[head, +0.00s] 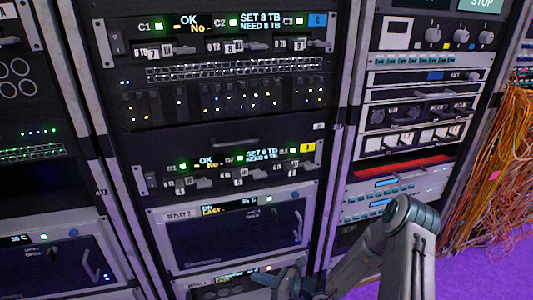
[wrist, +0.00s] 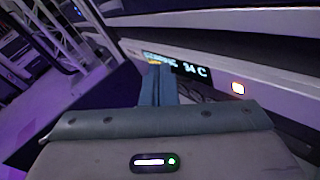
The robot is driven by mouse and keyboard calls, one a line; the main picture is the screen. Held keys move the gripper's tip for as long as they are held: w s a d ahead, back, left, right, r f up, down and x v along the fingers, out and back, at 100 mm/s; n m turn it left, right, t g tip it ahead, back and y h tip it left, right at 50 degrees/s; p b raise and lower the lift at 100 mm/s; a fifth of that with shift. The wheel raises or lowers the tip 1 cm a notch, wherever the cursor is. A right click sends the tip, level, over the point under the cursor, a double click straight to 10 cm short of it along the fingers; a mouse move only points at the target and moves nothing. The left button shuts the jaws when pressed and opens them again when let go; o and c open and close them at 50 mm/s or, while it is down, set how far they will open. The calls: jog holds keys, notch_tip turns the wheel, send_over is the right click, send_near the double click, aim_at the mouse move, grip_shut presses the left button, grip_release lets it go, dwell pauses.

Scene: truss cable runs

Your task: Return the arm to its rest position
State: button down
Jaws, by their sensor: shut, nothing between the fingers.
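My gripper (wrist: 158,72) shows in the wrist view with its two blue-grey fingers together and nothing between them. The fingertips appear close in front of a pale panel (wrist: 215,74) with a small display reading 34 C; I cannot tell whether they touch it. In the head view my grey arm (head: 400,235) rises at the lower right, bent at a joint. Its dark end (head: 290,284) reaches left at the bottom edge, before the lower part of the middle rack, and is partly cut off.
The middle rack holds the C unit (head: 215,36), the A unit (head: 222,167) and a drawer labelled DEPLOY 7 (head: 232,240). A right rack (head: 425,110) stands beside it. Orange cables (head: 497,190) hang at the far right. Purple floor (head: 480,275) is clear at the lower right.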

jog(key=s+r+n+g+h+p, duration=0.1)
jog(key=s+r+n+g+p, duration=0.2)
jog(key=r, duration=0.5)
jog(key=s+r+n+g+p, duration=0.2)
jog(key=r+n+g+p, duration=0.1)
jog(key=r+n, duration=0.35)
jog(key=s+d+r+n+t+h+p, duration=0.1)
jog(key=s+d+r+n+h+p, duration=0.3)
jog(key=r, duration=1)
jog(key=s+d+r+n+t+h+p, duration=0.1)
jog(key=s+d+r+n+h+p, duration=0.4)
jog(key=r+p, duration=0.4)
jog(key=s+d+r+n+h+p, duration=0.5)
jog(key=s+d+r+n+p, duration=0.2)
jog(key=r, duration=1.3)
jog(key=shift+d+t, duration=0.4)
jog(key=shift+d, duration=0.1)
jog(key=shift+s+r, duration=0.1)
jog(key=shift+s, duration=0.1)
